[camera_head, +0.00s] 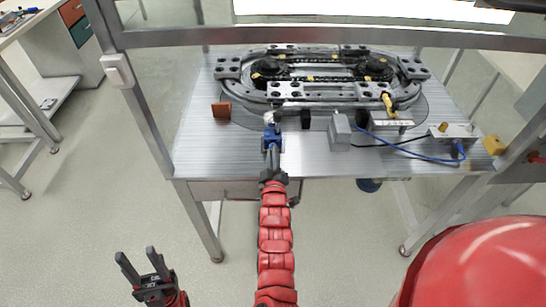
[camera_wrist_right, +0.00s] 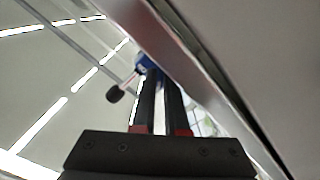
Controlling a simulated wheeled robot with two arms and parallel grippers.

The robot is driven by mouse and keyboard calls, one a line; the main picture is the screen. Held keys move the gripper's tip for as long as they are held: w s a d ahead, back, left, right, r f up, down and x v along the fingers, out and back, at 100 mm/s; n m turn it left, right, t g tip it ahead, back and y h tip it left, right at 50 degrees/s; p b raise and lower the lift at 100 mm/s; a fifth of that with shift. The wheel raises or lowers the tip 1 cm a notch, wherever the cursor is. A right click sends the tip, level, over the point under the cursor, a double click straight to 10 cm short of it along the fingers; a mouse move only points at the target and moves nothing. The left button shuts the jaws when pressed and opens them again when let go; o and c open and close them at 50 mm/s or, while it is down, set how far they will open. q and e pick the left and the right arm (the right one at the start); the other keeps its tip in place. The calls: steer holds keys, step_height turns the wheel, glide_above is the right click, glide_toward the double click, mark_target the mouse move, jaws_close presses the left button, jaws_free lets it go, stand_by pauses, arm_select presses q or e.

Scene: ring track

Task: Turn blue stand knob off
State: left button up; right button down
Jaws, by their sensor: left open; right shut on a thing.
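A small blue stand (camera_head: 272,133) with a pale top is at the front edge of the metal table, left of centre. My right gripper (camera_head: 273,151) reaches up to it from the front and is shut on its blue part. In the right wrist view the two dark fingers (camera_wrist_right: 161,88) lie close together, with the blue part (camera_wrist_right: 142,64) at their tips. A black round piece (camera_wrist_right: 115,94) on a thin rod shows left of the fingers; I cannot tell whether it is the knob. The knob itself is not clear. My left gripper (camera_head: 137,268) is open and empty, low at the left.
The oval ring track (camera_head: 320,94) fills the back of the table (camera_head: 215,155). A brown block (camera_head: 221,110), a grey box (camera_head: 340,132) and a blue cable (camera_head: 415,155) are on the table. A metal frame (camera_head: 140,110) rises at the left.

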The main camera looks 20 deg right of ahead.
steer(key=shift+n, duration=0.5)
steer(key=c, duration=0.9)
jaws_free()
steer(key=shift+c, duration=0.2)
steer(key=v, duration=1.7)
steer(key=shift+s+p, duration=0.2)
steer(key=shift+p, duration=0.1)
steer(key=shift+r, duration=0.1)
